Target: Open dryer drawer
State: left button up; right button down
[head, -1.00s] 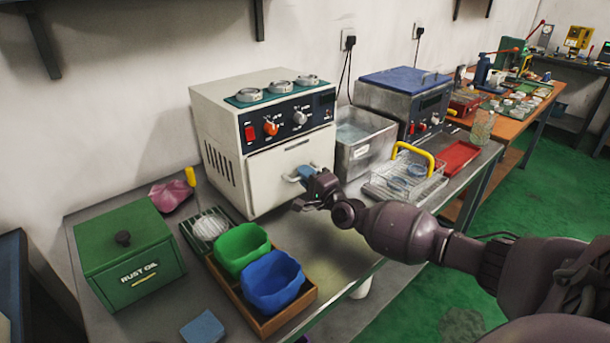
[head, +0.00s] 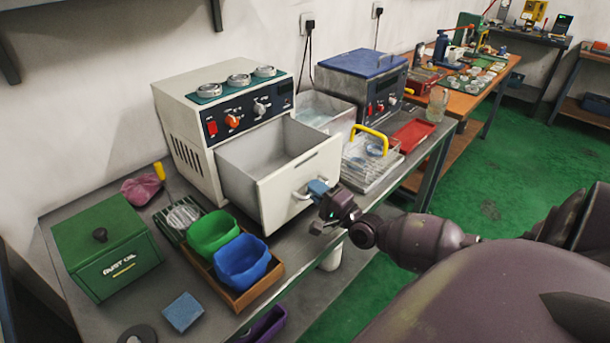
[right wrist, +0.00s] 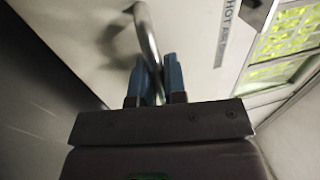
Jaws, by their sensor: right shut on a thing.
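The dryer (head: 180,125) is a cream box with a black control panel. Its drawer (head: 275,205) is pulled well out, and its empty-looking grey inside shows from above. My right gripper (head: 318,189) is shut on the drawer's bar handle (head: 300,194) at the right part of the front. In the right wrist view the blue fingertips (right wrist: 158,80) close on both sides of the metal handle (right wrist: 146,35). The cream drawer front (right wrist: 85,45) lies just beyond them. My left gripper is not in view.
A green rust oil box (head: 105,245) and a wooden tray (head: 250,295) with green and blue bowls stand left of the drawer. A wire basket (head: 370,165) with a yellow handle stands to the right. Green floor is free in front.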

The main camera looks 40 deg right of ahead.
jog(key=shift+s, duration=0.7)
jog(key=c, duration=1.2)
grip_release()
jog(key=s, duration=0.3)
jog(key=s+f, duration=0.1)
jog(key=s, duration=0.3)
jog(key=s+d+f, duration=0.1)
jog(key=s, duration=0.2)
jog(key=shift+s, duration=0.25)
